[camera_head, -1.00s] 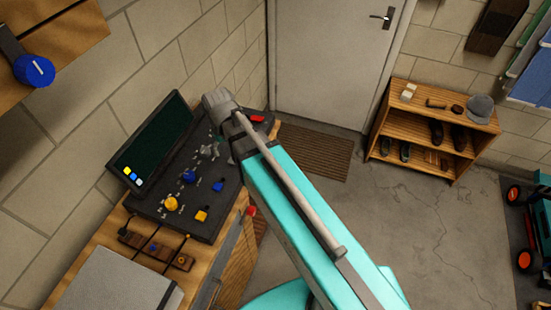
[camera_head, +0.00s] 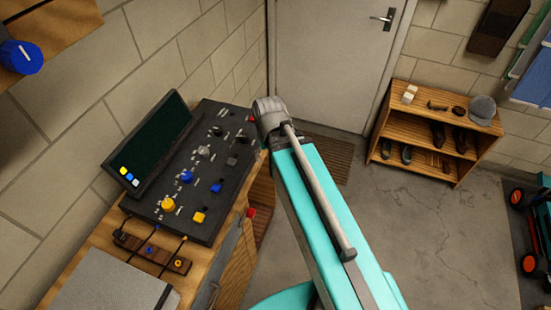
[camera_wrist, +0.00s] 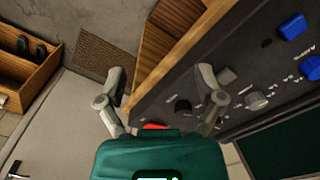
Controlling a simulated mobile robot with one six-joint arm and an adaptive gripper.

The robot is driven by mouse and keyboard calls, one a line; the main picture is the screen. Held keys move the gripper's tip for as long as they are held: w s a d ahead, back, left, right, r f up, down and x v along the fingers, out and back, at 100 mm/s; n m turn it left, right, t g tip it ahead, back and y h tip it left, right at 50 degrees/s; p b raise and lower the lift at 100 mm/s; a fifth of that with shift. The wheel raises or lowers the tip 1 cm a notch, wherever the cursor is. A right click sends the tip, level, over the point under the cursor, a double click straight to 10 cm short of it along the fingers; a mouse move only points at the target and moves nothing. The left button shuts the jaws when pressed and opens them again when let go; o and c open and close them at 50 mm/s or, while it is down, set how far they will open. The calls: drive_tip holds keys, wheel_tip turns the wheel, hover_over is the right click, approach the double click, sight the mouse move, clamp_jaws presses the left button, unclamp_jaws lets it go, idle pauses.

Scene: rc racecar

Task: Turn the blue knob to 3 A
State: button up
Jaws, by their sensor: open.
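The blue knob (camera_head: 186,176) sits on the dark control panel (camera_head: 228,188), between a yellow knob (camera_head: 168,204) and a grey knob (camera_head: 204,152). It also shows at the right edge of the wrist view (camera_wrist: 312,68), partly cut off. Its scale marks are too small to read. A blue square switch (camera_head: 216,187) is beside it, nearer the panel's front edge. My gripper (camera_wrist: 162,75) is open and empty, its two fingers apart above the panel's far end, away from the blue knob. In the head view my wrist hides the fingers.
A dark screen (camera_head: 153,147) stands behind the panel against the wall. A grey case (camera_head: 110,285) and a wooden block with cables (camera_head: 150,252) lie on the bench. A wooden shoe rack (camera_head: 415,160) and a door (camera_head: 330,60) are beyond.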

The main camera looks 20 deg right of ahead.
drive_tip(key=shift+s+d+f+m, duration=0.15)
drive_tip(key=shift+s+d, duration=0.1)
drive_tip(key=shift+d, duration=0.2)
drive_tip(key=shift+s+d+f+m, duration=0.1)
drive_tip(key=shift+s+d+m, duration=0.1)
drive_tip(key=shift+d, duration=0.2)
drive_tip(key=shift+s+d, duration=0.1)
drive_tip(key=shift+d, duration=0.1)
